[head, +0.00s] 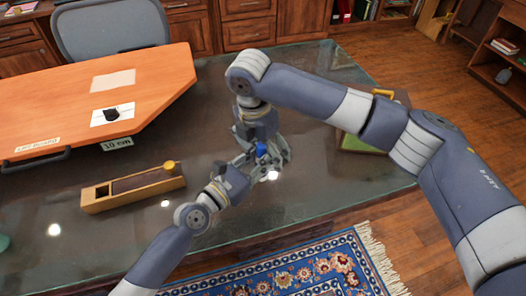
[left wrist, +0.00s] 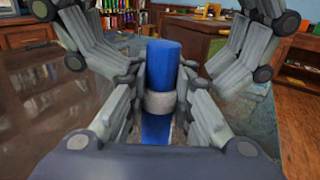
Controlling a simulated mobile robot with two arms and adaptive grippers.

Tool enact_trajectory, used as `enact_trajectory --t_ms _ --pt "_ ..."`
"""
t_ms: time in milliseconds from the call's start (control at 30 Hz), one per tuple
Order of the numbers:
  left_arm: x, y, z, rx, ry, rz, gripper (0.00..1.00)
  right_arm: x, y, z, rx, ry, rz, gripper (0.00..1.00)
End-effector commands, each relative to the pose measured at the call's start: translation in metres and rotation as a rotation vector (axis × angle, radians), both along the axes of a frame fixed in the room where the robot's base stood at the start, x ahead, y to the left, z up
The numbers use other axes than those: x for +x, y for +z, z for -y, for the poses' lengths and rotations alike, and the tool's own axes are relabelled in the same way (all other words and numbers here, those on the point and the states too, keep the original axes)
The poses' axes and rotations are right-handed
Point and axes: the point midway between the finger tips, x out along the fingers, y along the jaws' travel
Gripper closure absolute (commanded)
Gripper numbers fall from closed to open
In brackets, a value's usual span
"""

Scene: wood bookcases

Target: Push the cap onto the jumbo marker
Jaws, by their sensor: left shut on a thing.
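The jumbo marker (left wrist: 157,128) is a thick blue cylinder, upright in the left wrist view, with a pale grey band around its middle. A wider blue section, seemingly the cap (left wrist: 163,65), stands above the band; I cannot tell how fully it is seated. My left gripper (left wrist: 162,108) is shut on the marker around the band. My right gripper (left wrist: 160,40) has its fingers spread wide on both sides of the blue top, apart from it. In the head view the blue piece (head: 262,149) shows between the two grippers, which hide most of the marker.
All this is above a glossy dark tabletop (head: 50,205). A wooden box (head: 130,195) with a yellow knob (head: 169,166) lies left. An orange board (head: 60,105) carries a small black object (head: 111,114) on white paper. A green pad (head: 362,144) lies right, behind my right arm.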

Motion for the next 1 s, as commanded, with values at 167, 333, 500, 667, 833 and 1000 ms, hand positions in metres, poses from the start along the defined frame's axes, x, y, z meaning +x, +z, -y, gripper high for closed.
enact_trajectory --t_ms 167,333,500,667,833,1000 --pt "0.000 0.000 0.000 0.001 -0.001 -0.001 1.00 0.000 0.013 -0.002 0.002 0.001 0.002 0.18" --pt "-0.001 -0.001 0.000 0.001 -0.001 -0.002 1.00 -0.002 0.046 -0.005 0.002 0.001 0.003 0.18" --pt "-0.001 -0.001 0.001 0.002 -0.002 -0.002 1.00 -0.004 0.082 -0.009 0.002 0.000 0.003 0.18" --pt "-0.001 -0.002 0.000 0.001 -0.002 -0.003 1.00 -0.005 0.106 -0.011 0.001 -0.001 0.001 0.18" --pt "-0.001 -0.002 0.000 0.001 -0.002 -0.003 1.00 -0.006 0.118 -0.011 -0.001 -0.001 0.000 0.18" --pt "-0.001 -0.002 0.000 0.001 -0.002 -0.003 1.00 -0.006 0.119 -0.011 -0.001 -0.001 -0.001 0.18"
